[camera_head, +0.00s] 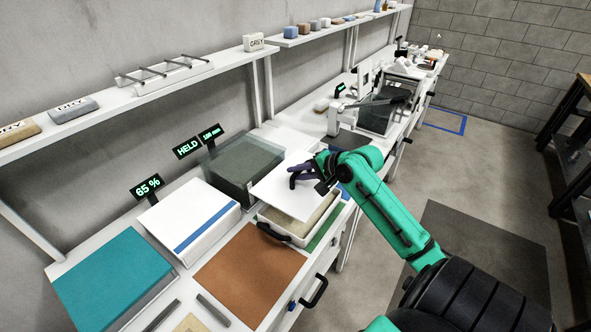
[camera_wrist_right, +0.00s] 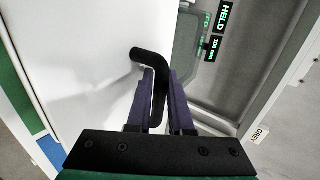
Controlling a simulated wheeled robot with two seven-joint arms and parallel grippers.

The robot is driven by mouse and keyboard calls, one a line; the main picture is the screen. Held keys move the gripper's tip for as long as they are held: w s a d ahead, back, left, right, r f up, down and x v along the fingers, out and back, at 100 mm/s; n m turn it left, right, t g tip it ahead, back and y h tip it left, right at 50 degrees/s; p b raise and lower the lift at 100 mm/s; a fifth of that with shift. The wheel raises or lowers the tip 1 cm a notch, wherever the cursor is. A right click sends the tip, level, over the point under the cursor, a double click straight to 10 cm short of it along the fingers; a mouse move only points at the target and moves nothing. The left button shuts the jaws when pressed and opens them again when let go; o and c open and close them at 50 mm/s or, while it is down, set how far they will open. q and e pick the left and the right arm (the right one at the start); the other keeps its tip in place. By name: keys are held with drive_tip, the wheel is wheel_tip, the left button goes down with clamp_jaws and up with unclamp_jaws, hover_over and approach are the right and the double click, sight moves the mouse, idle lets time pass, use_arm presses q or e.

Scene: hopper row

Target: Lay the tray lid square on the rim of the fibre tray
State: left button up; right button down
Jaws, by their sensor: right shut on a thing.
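The tray lid (camera_head: 285,190) is a flat white plate with a black bent handle (camera_wrist_right: 143,54). My right gripper (camera_head: 300,178) is shut on that handle, its purple fingers on either side of it in the right wrist view (camera_wrist_right: 163,80). The fibre tray (camera_head: 298,240) is a white box with a black handle on its front side and beige fibre inside. The lid covers its back part and is shifted to the back left, leaving a front strip of fibre bare. I cannot tell whether the lid touches the rim. My left gripper is not in view.
A dark see-through box (camera_head: 240,165) stands behind the lid, near a sign reading HELD (camera_head: 187,148). A white box with a blue stripe (camera_head: 192,218) is to the left. A brown mat (camera_head: 250,272) lies in front left of the tray. A shelf (camera_head: 150,92) runs above.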

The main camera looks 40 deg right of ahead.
drive_tip(key=shift+w+d, duration=0.15)
drive_tip(key=shift+d, duration=0.15)
drive_tip(key=shift+r+p, duration=0.15)
drive_tip(key=shift+p, duration=0.6)
wheel_tip(320, 180, down, 8)
drive_tip(key=b, duration=0.3)
drive_tip(key=shift+a+f, duration=0.2)
drive_tip(key=shift+f, duration=0.05)
drive_tip(key=shift+r+p, duration=0.1)
drive_tip(key=shift+p, duration=0.4)
